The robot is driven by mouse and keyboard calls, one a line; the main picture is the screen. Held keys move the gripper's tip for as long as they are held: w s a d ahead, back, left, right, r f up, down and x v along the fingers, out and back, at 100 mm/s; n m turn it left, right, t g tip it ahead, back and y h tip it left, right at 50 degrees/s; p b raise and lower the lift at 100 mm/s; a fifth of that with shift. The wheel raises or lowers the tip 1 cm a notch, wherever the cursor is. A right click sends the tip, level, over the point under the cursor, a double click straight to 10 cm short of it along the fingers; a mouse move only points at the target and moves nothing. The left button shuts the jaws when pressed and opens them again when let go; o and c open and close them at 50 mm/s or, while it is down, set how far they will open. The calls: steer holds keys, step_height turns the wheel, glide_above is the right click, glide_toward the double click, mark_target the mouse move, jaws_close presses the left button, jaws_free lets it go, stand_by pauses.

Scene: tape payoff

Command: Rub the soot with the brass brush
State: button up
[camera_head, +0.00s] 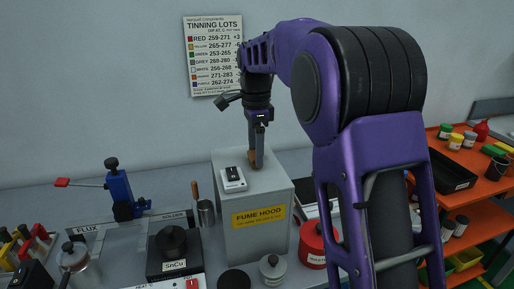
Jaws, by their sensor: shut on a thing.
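My gripper (259,148) points straight down over the grey fume hood box (240,222), at the back of the hood's top. It is shut on a small brown thing (252,157), which seems to be the brass brush. Only a little of it shows beside the fingers, and its bristles cannot be made out. It is low at the hood's top; I cannot tell whether it touches. I cannot make out any soot patch in this view.
A small black-and-white device (233,179) sits on the hood top, left of my gripper. A red can (312,245) stands right of the hood. A black SnCu pot (173,244) and a metal cup (206,213) stand to its left. An orange shelf (464,202) is far right.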

steer(key=shift+w+a+r+p, duration=0.1)
steer(key=shift+w+r+p, duration=0.05)
steer(key=shift+w+p, duration=0.3)
steer(key=shift+w+a+f, duration=0.1)
steer(key=shift+w+f, duration=0.25)
steer(key=shift+w, duration=0.4)
steer(key=shift+w+a, duration=0.25)
steer(key=shift+w, duration=0.8)
steer(key=shift+w+a, duration=0.2)
steer(key=shift+w, duration=0.8)
steer(key=shift+r, duration=0.15)
steer(key=shift+r, duration=3)
steer(key=shift+r, duration=0.1)
step_height(320, 180, up, 3)
steer(key=shift+f, duration=0.1)
